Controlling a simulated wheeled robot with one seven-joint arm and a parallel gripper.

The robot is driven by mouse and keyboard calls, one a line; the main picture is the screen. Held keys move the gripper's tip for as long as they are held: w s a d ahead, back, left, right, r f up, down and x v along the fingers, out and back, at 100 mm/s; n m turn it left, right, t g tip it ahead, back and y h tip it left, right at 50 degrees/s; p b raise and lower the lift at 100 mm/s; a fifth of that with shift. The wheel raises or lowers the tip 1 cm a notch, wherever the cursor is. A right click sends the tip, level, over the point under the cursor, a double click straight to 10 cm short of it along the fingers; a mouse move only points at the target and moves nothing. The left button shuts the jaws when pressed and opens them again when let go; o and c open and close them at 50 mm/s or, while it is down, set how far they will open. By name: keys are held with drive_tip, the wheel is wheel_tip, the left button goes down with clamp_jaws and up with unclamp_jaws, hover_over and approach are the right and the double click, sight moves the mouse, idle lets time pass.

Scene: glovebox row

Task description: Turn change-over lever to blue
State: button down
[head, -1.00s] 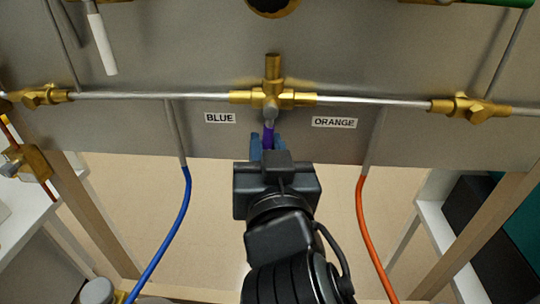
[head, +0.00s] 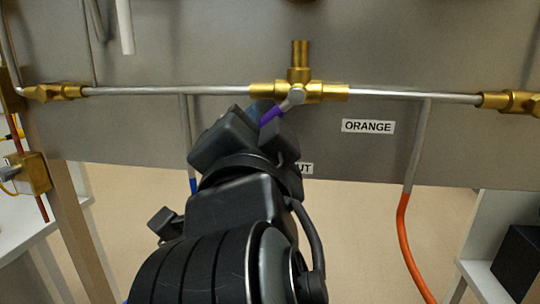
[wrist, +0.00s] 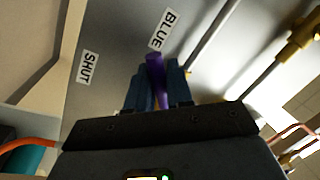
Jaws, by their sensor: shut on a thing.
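The change-over lever (head: 271,117) has a purple handle and a grey hub (head: 296,97) on the brass valve (head: 299,80) at the panel's middle. The lever points down and to the left, towards the blue side. My gripper (head: 263,112) is shut on the purple handle, with a blue finger on each side of it in the wrist view (wrist: 155,88). The BLUE label (wrist: 163,29) is just beyond the handle in the wrist view; my gripper hides it in the head view. The ORANGE label (head: 368,126) is to the right.
A SHUT label (wrist: 85,67) is on the panel, partly hidden in the head view. A blue hose (head: 193,185) hangs at left, mostly behind my arm. An orange hose (head: 413,250) hangs at right. Brass fittings (head: 55,92) sit along the pipe.

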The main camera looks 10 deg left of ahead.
drive_tip(key=shift+a+r+m+b, duration=0.1)
drive_tip(key=shift+a+m+b, duration=0.05)
drive_tip(key=shift+m+b, duration=0.2)
idle(0.3)
drive_tip(key=c, duration=1.2)
unclamp_jaws()
drive_tip(key=shift+s+d+f, duration=0.1)
drive_tip(key=shift+s+f, duration=0.1)
drive_tip(key=shift+s, duration=1.1)
drive_tip(key=shift+s+d+f, duration=0.15)
drive_tip(key=shift+s, duration=1.15)
drive_tip(key=shift+s+d+f, duration=0.1)
drive_tip(key=shift+s+f, duration=0.1)
drive_tip(key=shift+s, duration=1.1)
drive_tip(key=shift+c, duration=0.4)
